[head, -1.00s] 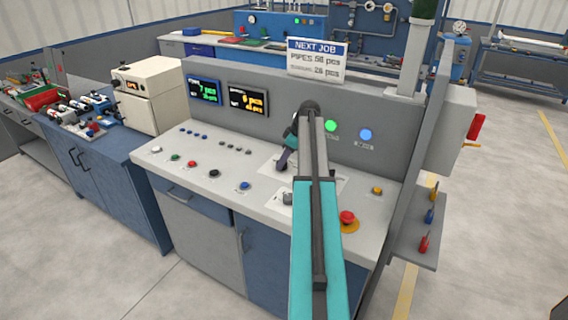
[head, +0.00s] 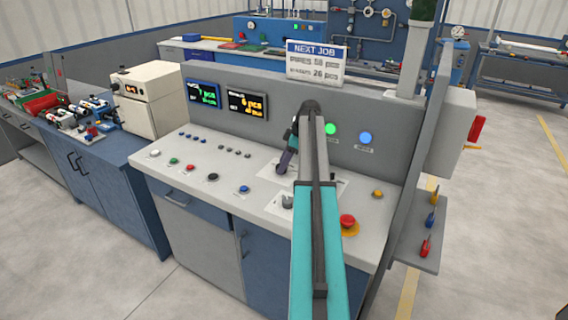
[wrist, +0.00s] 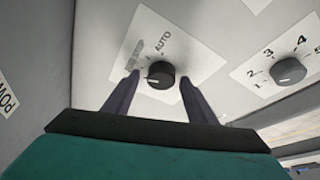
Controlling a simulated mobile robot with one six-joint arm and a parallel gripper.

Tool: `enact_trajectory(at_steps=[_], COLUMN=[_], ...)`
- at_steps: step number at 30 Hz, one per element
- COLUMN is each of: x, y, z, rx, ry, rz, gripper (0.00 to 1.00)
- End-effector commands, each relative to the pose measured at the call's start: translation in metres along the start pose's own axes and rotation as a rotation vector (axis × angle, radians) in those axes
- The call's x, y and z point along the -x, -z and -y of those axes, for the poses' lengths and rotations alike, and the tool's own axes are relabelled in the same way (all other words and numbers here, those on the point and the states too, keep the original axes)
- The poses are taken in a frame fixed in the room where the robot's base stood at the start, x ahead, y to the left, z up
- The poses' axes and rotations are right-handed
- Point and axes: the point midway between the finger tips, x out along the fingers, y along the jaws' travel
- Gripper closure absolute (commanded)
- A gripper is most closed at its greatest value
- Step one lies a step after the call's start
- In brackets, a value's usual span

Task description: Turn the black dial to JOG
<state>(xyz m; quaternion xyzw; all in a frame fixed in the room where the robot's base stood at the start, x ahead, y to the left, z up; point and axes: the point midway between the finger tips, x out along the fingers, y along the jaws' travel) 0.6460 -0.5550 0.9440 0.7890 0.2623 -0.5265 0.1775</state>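The black dial (wrist: 160,74) sits on a white label plate (wrist: 195,62) in the wrist view. The word AUTO shows above it; darker lettering to its left is too blurred to read. A pale mark shows on the left of the dial's face. My gripper (wrist: 158,86) is open, with one dark finger on each side of the dial. I cannot tell whether the fingers touch it. In the head view my gripper (head: 283,167) points down at the sloped panel, and my arm and gripper hide the dial there.
A second dial (wrist: 289,71), numbered, is to the right in the wrist view. On the panel are a red mushroom button (head: 347,221), a yellow button (head: 377,194) and a blue button (head: 244,189). An upright back panel with two displays (head: 248,105) stands behind.

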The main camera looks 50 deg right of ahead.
Motion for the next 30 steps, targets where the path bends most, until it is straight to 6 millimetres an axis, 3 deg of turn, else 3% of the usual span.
enact_trajectory(at_steps=[17, 30], x=[0.009, 0.065], y=[0.0, 0.0], z=[0.001, -0.001], rx=[-0.001, -0.001], ry=[0.003, 0.001], rz=[0.0, 0.0], gripper=[0.46, 0.46])
